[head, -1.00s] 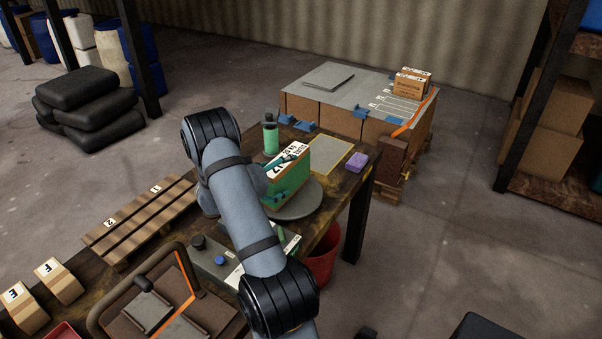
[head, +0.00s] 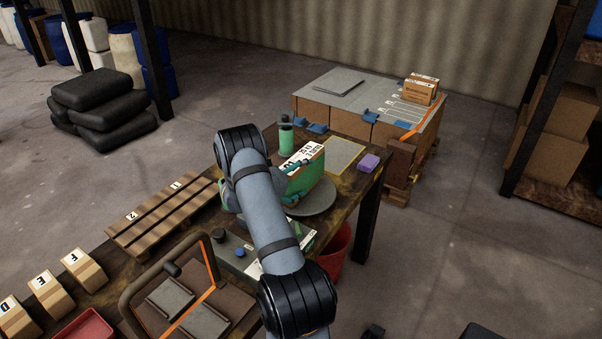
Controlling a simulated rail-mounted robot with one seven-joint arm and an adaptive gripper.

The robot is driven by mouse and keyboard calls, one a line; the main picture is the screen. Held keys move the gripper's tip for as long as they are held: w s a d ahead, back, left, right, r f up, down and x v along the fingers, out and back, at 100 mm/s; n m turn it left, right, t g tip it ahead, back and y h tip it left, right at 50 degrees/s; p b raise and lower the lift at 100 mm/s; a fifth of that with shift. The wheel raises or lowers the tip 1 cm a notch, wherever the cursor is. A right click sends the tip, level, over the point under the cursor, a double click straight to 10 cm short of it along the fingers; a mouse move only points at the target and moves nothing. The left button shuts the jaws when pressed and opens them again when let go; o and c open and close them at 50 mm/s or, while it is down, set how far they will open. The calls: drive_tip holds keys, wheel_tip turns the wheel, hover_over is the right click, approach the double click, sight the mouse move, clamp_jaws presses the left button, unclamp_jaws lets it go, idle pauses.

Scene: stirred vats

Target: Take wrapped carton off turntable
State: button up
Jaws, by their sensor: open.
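The wrapped carton (head: 311,181) stands upright on the round grey turntable (head: 322,204). It has green sides and a white printed label along its top. My gripper (head: 295,183) reaches in from the left with its teal fingers open. One finger shows by the carton's top edge and the other low by its near side. I cannot tell whether they touch it. My arm hides part of the gripper and the carton's left end.
A green bottle (head: 286,138) stands behind the carton. A grey pad with a yellow border (head: 345,153) and a purple block (head: 370,163) lie to the right. A slatted rack (head: 165,212) is at left. A pallet load (head: 345,112) stands beyond the table.

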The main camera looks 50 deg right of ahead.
drive_tip(key=x, duration=0.3)
drive_tip(key=shift+d+f, duration=0.1)
drive_tip(key=shift+d, duration=0.25)
drive_tip(key=shift+c, duration=1)
drive_tip(key=c, duration=1.6)
drive_tip(key=shift+c, duration=0.4)
